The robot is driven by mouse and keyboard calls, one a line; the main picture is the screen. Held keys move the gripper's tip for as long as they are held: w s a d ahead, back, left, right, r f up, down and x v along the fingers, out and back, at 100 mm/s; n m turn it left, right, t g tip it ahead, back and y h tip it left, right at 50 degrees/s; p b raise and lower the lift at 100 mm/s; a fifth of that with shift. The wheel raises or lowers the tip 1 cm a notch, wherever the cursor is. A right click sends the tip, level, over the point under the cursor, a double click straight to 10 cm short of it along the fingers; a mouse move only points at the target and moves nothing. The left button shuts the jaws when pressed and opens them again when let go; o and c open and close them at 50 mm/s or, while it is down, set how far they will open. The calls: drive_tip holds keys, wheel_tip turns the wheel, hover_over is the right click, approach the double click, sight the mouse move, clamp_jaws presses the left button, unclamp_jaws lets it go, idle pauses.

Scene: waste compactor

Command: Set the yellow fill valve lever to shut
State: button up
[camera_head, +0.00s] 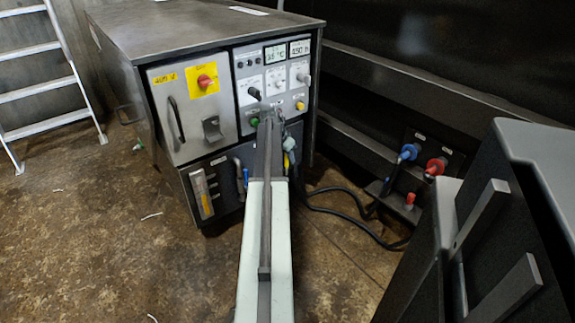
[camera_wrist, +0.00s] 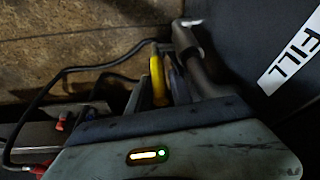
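The yellow fill valve lever (camera_head: 287,161) shows as a small strip low on the cabinet front in the head view, just right of my arm. In the wrist view the yellow lever (camera_wrist: 158,80) stands roughly upright just beyond the gripper housing, beside a grey cylindrical part (camera_wrist: 200,68). A white FILL label (camera_wrist: 290,65) is at right in the wrist view.
The metal cabinet (camera_head: 190,35) carries a control panel (camera_head: 273,80) above the valve area. Black cables (camera_head: 340,200) run right to blue (camera_head: 409,152) and red (camera_head: 436,166) connectors. A dark machine (camera_head: 490,240) stands at right. Floor at left is mostly clear; a ladder (camera_head: 40,85) stands behind.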

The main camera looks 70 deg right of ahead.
drive_tip(key=shift+b+x, duration=0.3)
drive_tip(key=shift+x, duration=0.5)
clamp_jaws()
drive_tip(key=shift+s+a, duration=0.1)
drive_tip(key=shift+s, duration=0.05)
idle(0.6)
